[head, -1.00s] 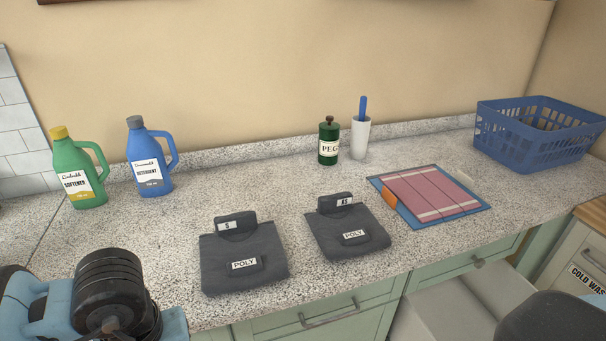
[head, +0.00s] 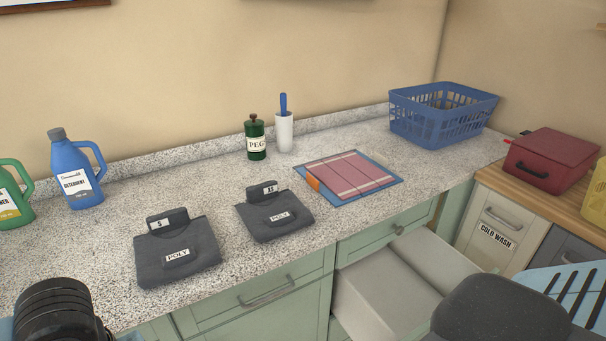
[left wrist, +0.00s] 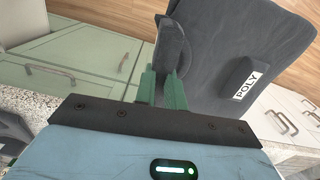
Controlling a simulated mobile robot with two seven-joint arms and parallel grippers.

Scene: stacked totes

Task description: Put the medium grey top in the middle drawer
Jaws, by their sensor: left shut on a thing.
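My left gripper (left wrist: 163,78) is shut on a dark grey folded top (left wrist: 232,50) with a POLY label, by its collar edge. I cannot read its size tag. The open drawer (head: 388,287) shows a pale, empty-looking inside below a shut top drawer (head: 385,232). My right gripper is in neither view.
Two grey POLY tops lie on the speckled counter, tagged S (head: 178,250) and XS (head: 273,213). Beside them are a folding board with a pink striped cloth (head: 350,173) and a blue basket (head: 437,118). A COLD WASH bin (head: 499,222) stands right of the drawers.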

